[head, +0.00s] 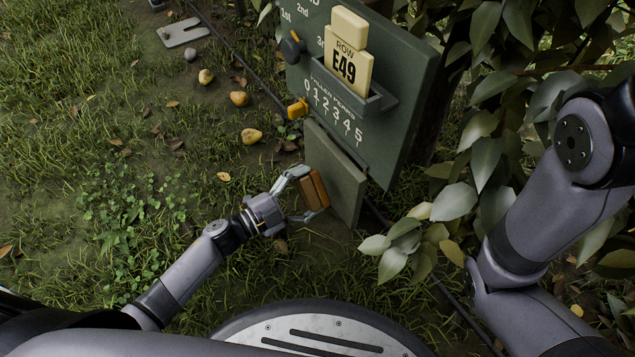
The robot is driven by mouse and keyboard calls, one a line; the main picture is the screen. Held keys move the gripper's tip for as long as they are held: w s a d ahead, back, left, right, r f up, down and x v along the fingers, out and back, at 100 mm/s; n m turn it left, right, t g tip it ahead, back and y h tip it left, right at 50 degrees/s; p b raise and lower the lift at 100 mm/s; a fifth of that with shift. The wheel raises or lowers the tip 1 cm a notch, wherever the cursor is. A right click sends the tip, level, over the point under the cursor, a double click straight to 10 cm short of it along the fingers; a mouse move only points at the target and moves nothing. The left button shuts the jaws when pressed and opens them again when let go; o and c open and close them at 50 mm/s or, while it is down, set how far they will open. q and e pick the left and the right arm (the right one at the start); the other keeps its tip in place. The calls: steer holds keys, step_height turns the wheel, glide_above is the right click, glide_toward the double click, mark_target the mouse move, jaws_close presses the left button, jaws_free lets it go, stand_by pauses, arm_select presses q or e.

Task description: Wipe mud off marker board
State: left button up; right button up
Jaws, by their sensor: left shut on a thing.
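The dark green marker board (405,110) stands at upper centre, tilted in the picture. It carries ordinal labels, a "FALLEN PEARS" scale from 0 to 5 and a cream "ROW E49" card (347,66) in a holder. A plain grey-green panel (337,172) is at its lower end. My left gripper (307,193) is shut on a brown-orange block (314,190), perhaps a sponge or brush. The block is close to the panel's left side; I cannot tell whether they touch. I cannot make out mud on the board. My right arm shows at right, but its gripper is out of view.
Several yellow pears (251,136) lie on the grass left of the board. An orange pointer (297,109) and a dark knob (292,47) stick out from its left edge. A metal plate (183,32) lies at upper left. Leafy branches (480,130) crowd the board's right side.

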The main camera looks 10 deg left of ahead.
arm_select(q)
steer(key=shift+v, duration=1.05)
steer(key=shift+p+v, duration=0.7)
steer(key=shift+v, duration=0.85)
